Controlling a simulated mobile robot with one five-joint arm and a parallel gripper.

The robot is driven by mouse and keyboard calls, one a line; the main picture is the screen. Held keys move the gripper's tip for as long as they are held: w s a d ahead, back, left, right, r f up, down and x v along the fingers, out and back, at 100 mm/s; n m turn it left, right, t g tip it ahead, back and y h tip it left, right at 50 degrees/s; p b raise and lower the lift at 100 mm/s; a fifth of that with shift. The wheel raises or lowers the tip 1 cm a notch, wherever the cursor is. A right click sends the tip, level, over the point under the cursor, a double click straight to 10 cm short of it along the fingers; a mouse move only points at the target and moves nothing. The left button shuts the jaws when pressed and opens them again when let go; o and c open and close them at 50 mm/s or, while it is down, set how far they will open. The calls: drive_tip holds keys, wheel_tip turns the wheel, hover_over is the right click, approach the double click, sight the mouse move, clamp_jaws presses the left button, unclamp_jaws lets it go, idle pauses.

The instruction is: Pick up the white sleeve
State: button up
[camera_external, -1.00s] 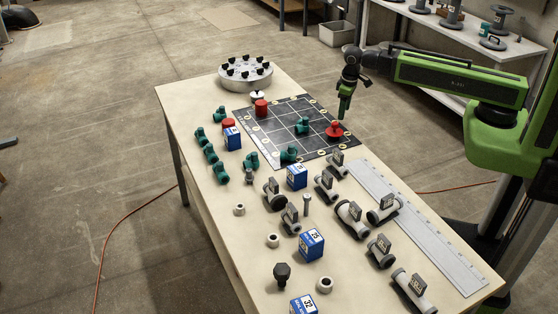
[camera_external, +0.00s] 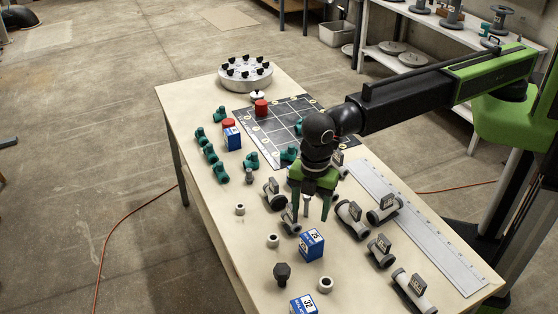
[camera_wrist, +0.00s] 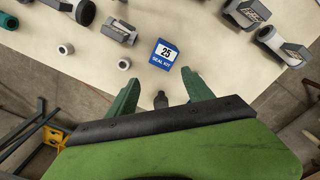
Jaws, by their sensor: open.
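Three small pale, whitish ring-shaped sleeves lie on the table in the external view: a far one (camera_external: 239,209), a middle one (camera_external: 272,240) and a near one (camera_external: 325,284). I cannot tell by colour which is the white sleeve. Two such sleeves show in the wrist view, one left (camera_wrist: 66,49) and one (camera_wrist: 124,64) left of the blue box. My gripper (camera_external: 310,213) points down over the middle of the table, apart from all three. In the wrist view, my gripper (camera_wrist: 160,77) has its fingers spread with nothing held between them.
A blue box marked 25 (camera_external: 311,244) stands near my gripper, with a dark plug (camera_external: 281,275) and another blue box (camera_external: 303,304) nearer the camera. Grey valves (camera_external: 350,219) crowd the right. Teal fittings (camera_external: 220,172) and the dark grid mat (camera_external: 262,127) lie farther back.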

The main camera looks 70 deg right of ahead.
drive_tip(key=s+a+r+n, duration=0.2)
drive_tip(key=s+a+n, duration=0.1)
drive_tip(key=s+a, duration=0.6)
drive_tip(key=b, duration=1.2)
hover_over(327, 280)
drive_tip(key=a, duration=0.2)
drive_tip(key=f, duration=1.3)
drive_tip(key=shift+s+d+f, duration=0.1)
drive_tip(key=shift+s+d, duration=0.05)
drive_tip(key=shift+s, duration=0.05)
drive_tip(key=f+b, duration=0.5)
drive_tip(key=shift+w+d+f, duration=0.1)
drive_tip(key=shift+w+d, duration=0.05)
drive_tip(key=shift+d, duration=0.05)
drive_tip(key=shift+r, duration=0.2)
drive_tip(key=shift+c, duration=0.2)
clamp_jaws()
drive_tip(key=shift+r, duration=0.1)
